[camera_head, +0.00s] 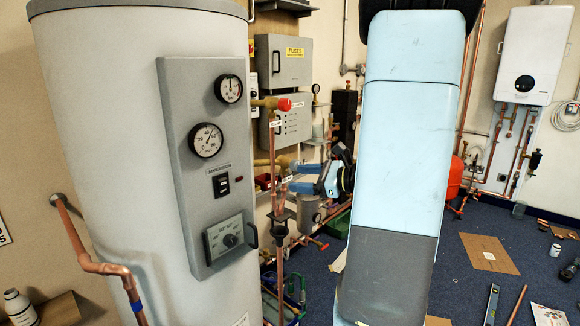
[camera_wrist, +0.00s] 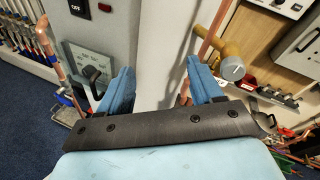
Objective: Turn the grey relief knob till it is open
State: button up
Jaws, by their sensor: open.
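In the wrist view a brass valve body (camera_wrist: 208,45) on a copper pipe ends in a round grey knob (camera_wrist: 232,68) with a light mark on its face. The knob lies to the right of my right-hand finger, outside the gap between the fingers. My gripper (camera_wrist: 160,66) is open and empty, its two blue fingers spread apart. In the head view my gripper (camera_head: 292,178) is beside the copper pipes, right of the cylinder.
The large grey cylinder (camera_head: 110,130) bears a panel with gauges and a dial with a black handle (camera_head: 252,233). A red knob (camera_head: 284,104) sits on a higher brass valve. Grey wall boxes (camera_head: 284,60) hang behind. The blue floor (camera_head: 467,262) holds scattered items.

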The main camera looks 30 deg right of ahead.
aim_at(295, 165)
jog(key=d+f+m+t+h, duration=0.2)
jog(key=d+m+t+h, duration=0.3)
jog(key=d, duration=0.5)
jog(key=shift+m+g+y, duration=0.3)
jog(key=shift+g+y, duration=0.2)
jog(key=shift+y, duration=0.2)
jog(key=x, duration=1.4)
jog(key=shift+w, duration=0.2)
jog(key=shift+c, duration=0.3)
